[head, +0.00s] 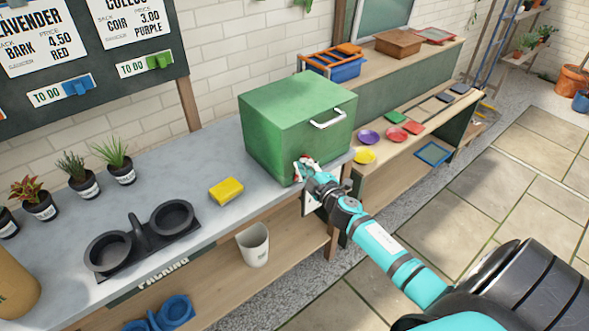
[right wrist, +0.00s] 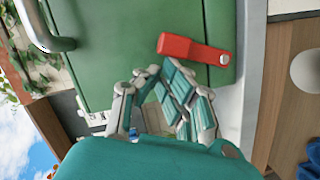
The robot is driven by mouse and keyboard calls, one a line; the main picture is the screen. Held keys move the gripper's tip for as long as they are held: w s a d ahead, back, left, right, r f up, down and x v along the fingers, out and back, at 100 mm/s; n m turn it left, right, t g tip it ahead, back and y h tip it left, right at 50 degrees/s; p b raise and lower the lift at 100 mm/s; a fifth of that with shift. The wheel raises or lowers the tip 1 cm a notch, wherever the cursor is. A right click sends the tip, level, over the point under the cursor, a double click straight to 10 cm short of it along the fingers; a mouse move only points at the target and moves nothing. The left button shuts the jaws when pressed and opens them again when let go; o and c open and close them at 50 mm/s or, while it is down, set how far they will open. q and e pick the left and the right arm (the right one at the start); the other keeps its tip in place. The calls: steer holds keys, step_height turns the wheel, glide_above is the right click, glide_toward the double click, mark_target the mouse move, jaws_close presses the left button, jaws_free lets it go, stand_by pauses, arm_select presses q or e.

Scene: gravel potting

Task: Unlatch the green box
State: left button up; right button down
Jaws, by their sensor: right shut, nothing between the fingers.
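The green box (head: 285,125) stands on the right end of the grey bench, with a metal handle (head: 328,118) on its front. The handle also shows in the right wrist view (right wrist: 42,28). A red latch lever (right wrist: 190,49) with a metal pivot lies across the seam of the box's front. In the head view the latch is mostly hidden by my right gripper (head: 303,168). That gripper is shut and empty at the box's front face. In the right wrist view its fingers (right wrist: 163,78) are close to the lever; I cannot tell whether they touch it. My left gripper is out of view.
A yellow sponge-like block (head: 227,190), a dark double holder (head: 141,237) and several potted plants (head: 117,162) stand left on the bench. A white pot (head: 253,244) sits on the shelf below. Coloured saucers (head: 369,136) lie on the bench to the right. Paved floor is clear.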

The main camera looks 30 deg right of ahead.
mark_target(305, 154)
steer(key=d+m+p, duration=0.2)
steer(key=d+m, duration=0.1)
steer(key=shift+w+g+y+p, duration=0.1)
steer(key=shift+g+y+p, duration=0.2)
steer(key=shift+y+p, duration=0.1)
steer(key=shift+w+d+f+m+y+p, duration=0.1)
steer(key=shift+d+f+m+y+p, duration=0.15)
steer(key=shift+d+m, duration=0.35)
steer(key=shift+d+f+m+y+p, duration=0.15)
steer(key=shift+d+f+m, duration=0.1)
steer(key=shift+d+m, duration=0.3)
steer(key=d+f+m+y, duration=0.1)
steer(key=f+m, duration=0.1)
steer(key=shift+w+d+m+g+b, duration=0.1)
steer(key=shift+d+m+g+b, duration=0.25)
steer(key=shift+d+g+b, duration=0.05)
steer(key=shift+d+f+m+y+b, duration=0.3)
steer(key=shift+d+f+m+b, duration=0.25)
steer(key=shift+f+m+b, duration=0.2)
steer(key=shift+f, duration=0.1)
